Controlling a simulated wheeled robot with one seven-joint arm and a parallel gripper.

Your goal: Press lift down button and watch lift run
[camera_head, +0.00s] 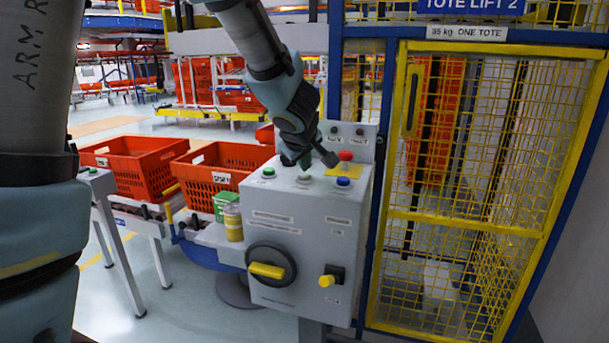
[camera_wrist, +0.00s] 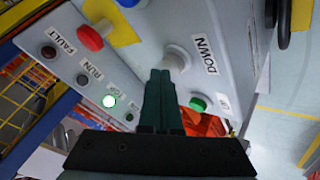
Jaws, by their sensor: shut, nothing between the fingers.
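The grey control box (camera_head: 310,230) stands beside the lift cage. On its sloped top are a green button (camera_head: 268,172), a pale grey button (camera_head: 304,179), a blue button (camera_head: 343,182) and a red mushroom button (camera_head: 345,156) on yellow. In the wrist view the pale button (camera_wrist: 177,58) sits beside the label DOWN (camera_wrist: 205,54). My gripper (camera_wrist: 160,73) is shut and empty, its dark green fingertips close to the pale button. I cannot tell whether they touch it. The lift gate (camera_head: 470,215) is yellow mesh.
Orange totes (camera_head: 140,165) stand at left.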

